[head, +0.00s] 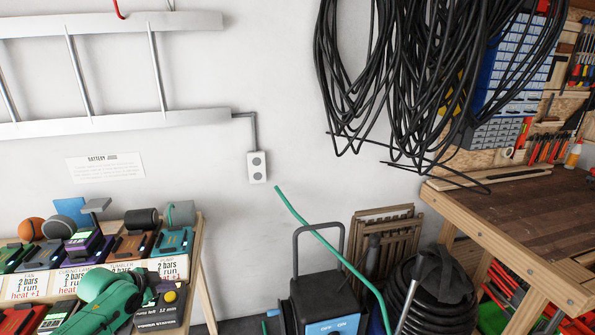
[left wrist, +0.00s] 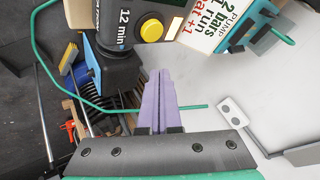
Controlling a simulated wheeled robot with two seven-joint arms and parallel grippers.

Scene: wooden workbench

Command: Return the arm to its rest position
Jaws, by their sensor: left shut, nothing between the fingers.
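My left gripper shows in the left wrist view (left wrist: 158,75). Its two purple fingers are together with nothing between them. In the head view my green left arm (head: 105,293) is at the lower left, over the front of the battery shelf (head: 202,255), beside the dark power station (head: 162,314) with its yellow button. The power station also shows in the left wrist view (left wrist: 118,32), beyond the fingertips, with "12 min" on it. In the head view the fingertips are hard to make out. My right gripper is in neither view.
Several tool batteries (head: 130,246) sit on the shelf behind white labels. A wheeled black and blue unit (head: 322,300), a green hose (head: 330,245) and a coiled black hose (head: 440,295) stand right of it. A wooden workbench (head: 520,215) is at the right. Black cables (head: 400,80) hang above.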

